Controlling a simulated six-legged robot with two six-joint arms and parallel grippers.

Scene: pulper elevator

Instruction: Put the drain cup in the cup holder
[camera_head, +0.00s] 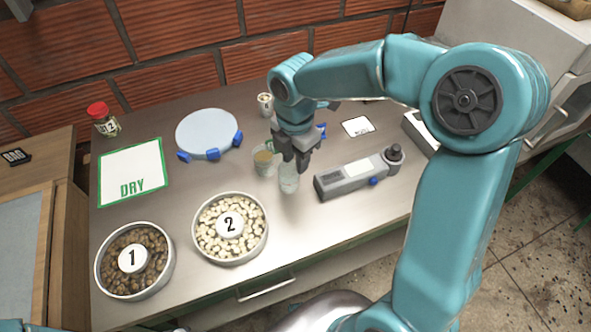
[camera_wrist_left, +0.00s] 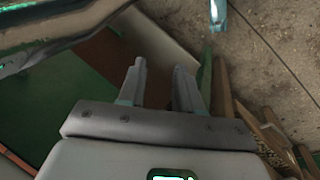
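A clear, pale cup (camera_head: 288,180) stands on the steel table directly under my right gripper (camera_head: 296,163). The right fingers point down at its rim and hide part of its top; whether they grip it is too small to tell. A second clear cup (camera_head: 263,161) with brownish contents stands just to the left. I cannot tell for sure which of these is the drain cup, and no cup holder can be made out with certainty. My left gripper (camera_wrist_left: 160,88) shows in the left wrist view with its fingers apart and nothing between them, away from the cups.
Bowl 1 (camera_head: 164,272) and bowl 2 (camera_head: 262,241) of beans stand at the front left. A grey device (camera_head: 345,180) lies right of the cups. Behind are a round pale-blue plate (camera_head: 207,130), a DRY sheet (camera_head: 131,170), a red-lidded jar (camera_head: 104,122) and a small white cup (camera_head: 265,104).

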